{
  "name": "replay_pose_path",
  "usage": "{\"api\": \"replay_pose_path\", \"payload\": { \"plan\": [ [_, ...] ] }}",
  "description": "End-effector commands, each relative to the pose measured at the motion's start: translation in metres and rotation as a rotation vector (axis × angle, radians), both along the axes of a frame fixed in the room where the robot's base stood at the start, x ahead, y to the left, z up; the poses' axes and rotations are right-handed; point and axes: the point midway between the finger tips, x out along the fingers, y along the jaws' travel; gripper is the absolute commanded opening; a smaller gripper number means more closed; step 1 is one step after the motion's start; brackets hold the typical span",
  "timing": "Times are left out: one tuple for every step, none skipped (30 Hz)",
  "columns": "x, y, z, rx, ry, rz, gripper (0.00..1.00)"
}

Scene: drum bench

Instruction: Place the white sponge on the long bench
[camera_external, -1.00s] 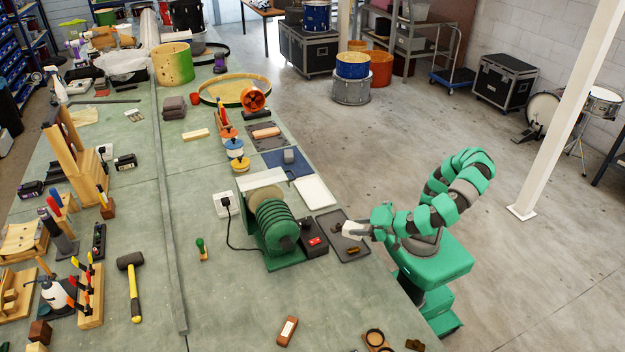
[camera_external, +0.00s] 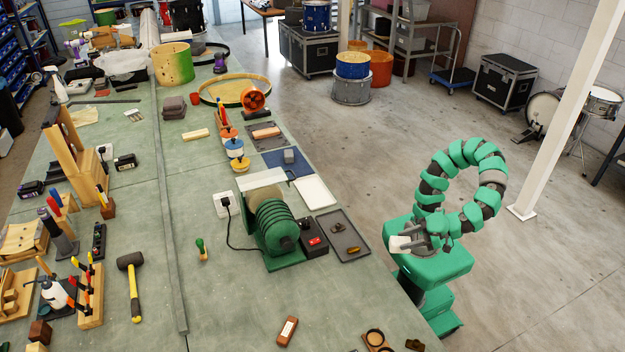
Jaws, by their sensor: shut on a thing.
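The white sponge (camera_external: 399,244) is a small pale block at the end of my arm, over the top of my green base. My gripper (camera_external: 412,242) is shut on it and holds it clear of the bench, to the right of the bench edge. The fingers are small here and partly hidden. The long bench (camera_external: 225,310) has a green-grey top and fills the left and middle of the view.
A dark tray (camera_external: 342,247) with two small items lies at the bench edge, beside a green grinder-like machine (camera_external: 270,235) and a white sheet (camera_external: 314,192). A brown block (camera_external: 287,331) lies near the front. Bare bench top surrounds it.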

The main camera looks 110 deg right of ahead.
Motion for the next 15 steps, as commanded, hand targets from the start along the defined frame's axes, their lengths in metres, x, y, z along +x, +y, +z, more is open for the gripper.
{"api": "replay_pose_path", "payload": {
  "plan": [
    [-0.006,0.004,0.000,0.001,-0.001,0.021,0.21],
    [-0.009,0.005,0.000,0.000,-0.002,0.030,0.21],
    [-0.013,0.007,0.000,0.000,-0.002,0.041,0.21],
    [-0.016,0.009,-0.001,0.001,-0.002,0.049,0.21],
    [-0.019,0.010,-0.001,0.001,-0.001,0.056,0.21],
    [-0.022,0.011,-0.001,0.001,0.000,0.066,0.21],
    [-0.024,0.012,-0.002,0.000,0.000,0.072,0.21],
    [-0.026,0.013,-0.002,0.000,-0.001,0.079,0.21],
    [-0.028,0.013,-0.007,-0.004,0.001,0.082,0.21],
    [-0.027,0.013,-0.015,-0.009,0.002,0.079,0.21],
    [-0.027,0.012,-0.021,-0.010,0.002,0.076,0.21],
    [-0.026,0.011,-0.028,-0.012,0.001,0.073,0.21],
    [-0.027,0.011,-0.032,-0.011,0.001,0.074,0.21],
    [-0.026,0.012,-0.037,-0.010,0.001,0.075,0.21],
    [-0.026,0.013,-0.042,-0.008,0.001,0.077,0.21]
  ]
}}
